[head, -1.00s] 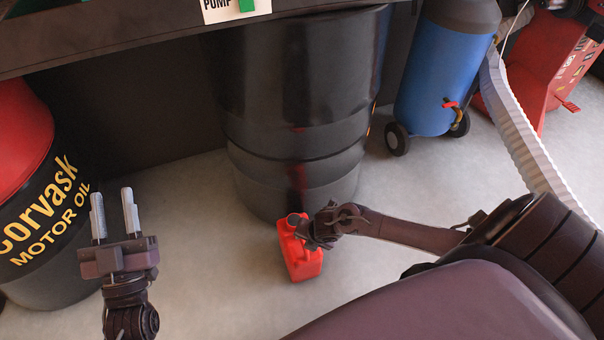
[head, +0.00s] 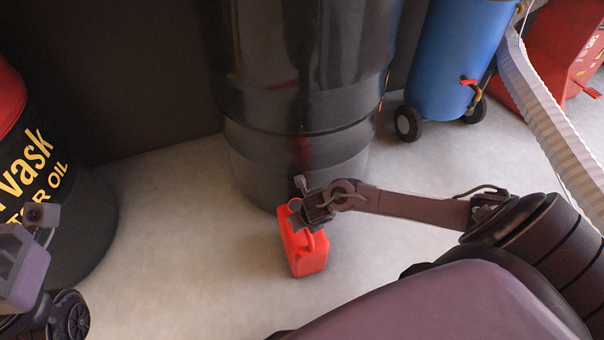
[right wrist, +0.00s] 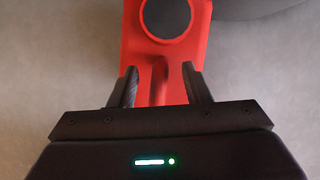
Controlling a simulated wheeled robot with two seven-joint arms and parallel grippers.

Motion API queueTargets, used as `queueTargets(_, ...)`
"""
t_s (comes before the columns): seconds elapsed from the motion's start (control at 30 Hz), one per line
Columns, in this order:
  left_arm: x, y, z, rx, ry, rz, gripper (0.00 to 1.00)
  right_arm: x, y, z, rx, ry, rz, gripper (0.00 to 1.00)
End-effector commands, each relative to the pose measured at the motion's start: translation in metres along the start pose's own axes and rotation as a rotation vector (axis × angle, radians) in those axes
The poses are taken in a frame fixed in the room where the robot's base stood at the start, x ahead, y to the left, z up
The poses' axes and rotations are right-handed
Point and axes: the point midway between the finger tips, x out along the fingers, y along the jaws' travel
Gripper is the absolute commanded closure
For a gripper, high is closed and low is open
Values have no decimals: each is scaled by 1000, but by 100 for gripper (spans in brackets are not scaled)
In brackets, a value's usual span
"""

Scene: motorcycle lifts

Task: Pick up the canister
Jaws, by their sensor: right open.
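The red canister (head: 303,250) stands on the floor in the head view, in front of the large black drum. Its upper part is partly hidden by my right gripper (head: 302,203), which is over its top. In the right wrist view, the canister (right wrist: 135,50) shows its dark round cap and its handle. My right gripper (right wrist: 160,88) is open there, with one finger on each side of the red handle; whether they touch it I cannot tell. My left gripper (head: 40,225) is at the left edge of the head view, partly cut off, and its jaws are unclear.
The black drum (head: 300,90) stands close behind the canister. A Corvask motor oil drum (head: 75,225) is at the left. A blue tank (head: 455,70) on wheels and a pale ribbed hose (head: 550,120) are at the right. The floor left of the canister is clear.

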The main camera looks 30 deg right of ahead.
Motion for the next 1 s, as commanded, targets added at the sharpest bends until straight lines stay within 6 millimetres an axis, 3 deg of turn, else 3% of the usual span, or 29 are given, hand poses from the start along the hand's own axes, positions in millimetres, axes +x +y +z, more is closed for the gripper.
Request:
queueTargets(0.1, -2, 0, 0, 1, 7, 3, 64, 9, 0, 0, 1, -1, 0, 56)
queueTargets(0.33, -1, 0, 0, 1, 6, 4, 64, 8, 0, 1, 1, -1, 0, 57)
queueTargets(0.67, -1, 0, 0, 1, 6, 3, 64, 8, 0, 1, 1, -1, 0, 100)
queueTargets(1.0, -1, 0, 0, 1, 6, 3, 64, 7, 0, 2, 2, -4, 0, 100)
